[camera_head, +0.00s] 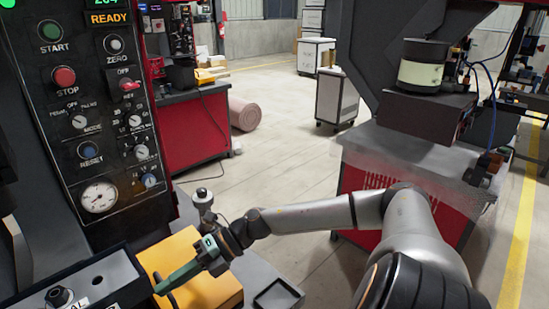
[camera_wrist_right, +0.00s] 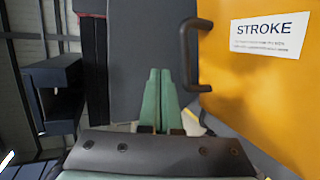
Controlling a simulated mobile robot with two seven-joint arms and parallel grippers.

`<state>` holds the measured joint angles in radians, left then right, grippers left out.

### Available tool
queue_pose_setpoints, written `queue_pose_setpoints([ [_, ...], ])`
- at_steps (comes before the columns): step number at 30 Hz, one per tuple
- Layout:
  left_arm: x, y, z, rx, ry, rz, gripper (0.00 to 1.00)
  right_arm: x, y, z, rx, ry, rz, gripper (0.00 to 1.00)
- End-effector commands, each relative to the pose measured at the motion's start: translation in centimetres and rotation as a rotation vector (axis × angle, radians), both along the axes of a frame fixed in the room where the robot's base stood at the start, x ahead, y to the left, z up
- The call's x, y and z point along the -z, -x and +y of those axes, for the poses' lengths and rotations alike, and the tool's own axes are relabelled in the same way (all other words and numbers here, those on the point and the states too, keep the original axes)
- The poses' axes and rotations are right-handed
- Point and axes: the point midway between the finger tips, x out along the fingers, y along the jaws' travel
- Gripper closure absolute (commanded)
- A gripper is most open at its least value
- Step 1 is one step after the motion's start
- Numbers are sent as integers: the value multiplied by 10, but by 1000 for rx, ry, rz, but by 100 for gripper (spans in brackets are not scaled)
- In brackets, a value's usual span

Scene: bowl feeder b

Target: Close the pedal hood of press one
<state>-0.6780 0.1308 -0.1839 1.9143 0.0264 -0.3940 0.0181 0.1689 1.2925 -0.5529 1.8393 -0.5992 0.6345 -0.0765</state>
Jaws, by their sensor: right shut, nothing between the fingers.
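A yellow housing (camera_head: 205,285), which I take for the pedal hood, sits at the lower left in the head view, partly behind my right gripper. In the wrist view its yellow panel (camera_wrist_right: 245,85) fills the right side, with a STROKE label (camera_wrist_right: 270,35) and a dark bar handle (camera_wrist_right: 187,55). My right gripper (camera_head: 163,288) reaches in over it with its green fingers shut and empty. In the wrist view the fingertips (camera_wrist_right: 159,72) are just left of the handle, apart from it in the picture. I cannot tell how far the hood is open. My left gripper is out of view.
A control panel (camera_head: 90,110) with buttons and a gauge rises at the left. A black box (camera_head: 95,280) with a knob is at the lower left. A small dark tray (camera_head: 278,294) lies right of the yellow housing. A red cabinet (camera_head: 195,130) stands behind; the floor between is open.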

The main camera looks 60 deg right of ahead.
Motion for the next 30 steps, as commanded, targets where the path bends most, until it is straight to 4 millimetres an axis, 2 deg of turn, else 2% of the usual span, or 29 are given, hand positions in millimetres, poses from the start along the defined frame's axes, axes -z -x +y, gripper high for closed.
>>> queue_pose_setpoints([
  [23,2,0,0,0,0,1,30,4,0,1,0,0,0,100],
  [26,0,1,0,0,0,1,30,2,-1,0,1,0,0,100],
  [30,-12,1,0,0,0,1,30,-13,-3,-3,2,1,-2,100],
])
